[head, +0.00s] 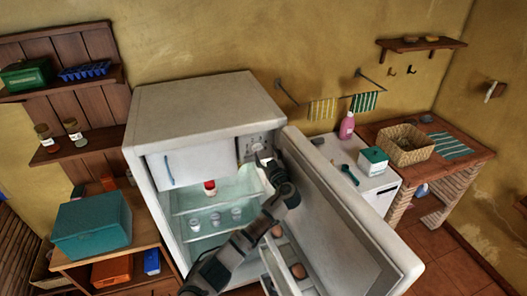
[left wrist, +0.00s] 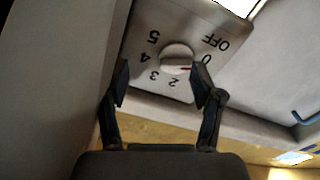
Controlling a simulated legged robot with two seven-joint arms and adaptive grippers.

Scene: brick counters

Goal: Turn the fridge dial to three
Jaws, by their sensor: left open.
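The fridge (head: 205,100) stands open, its door (head: 345,220) swung out to the right. The dial (left wrist: 176,56) is a round pale knob on a grey panel marked OFF, 0, 2, 3, 4 and 5. The panel also shows in the head view (head: 252,142), at the fridge's upper right inside. A red mark on the dial's rim lies toward the 0 side. My left gripper (left wrist: 160,72) is open, its two fingers apart in front of the dial. In the head view my left gripper (head: 268,164) is just below the panel. Whether a finger touches the dial I cannot tell. My right gripper is out of view.
A white freezer flap (head: 192,166) is left of the panel. Glass shelves below hold a red-lidded jar (head: 210,187) and several small cups. The open door stands close to the right of my arm. A counter with a pink bottle (head: 347,126) is behind it.

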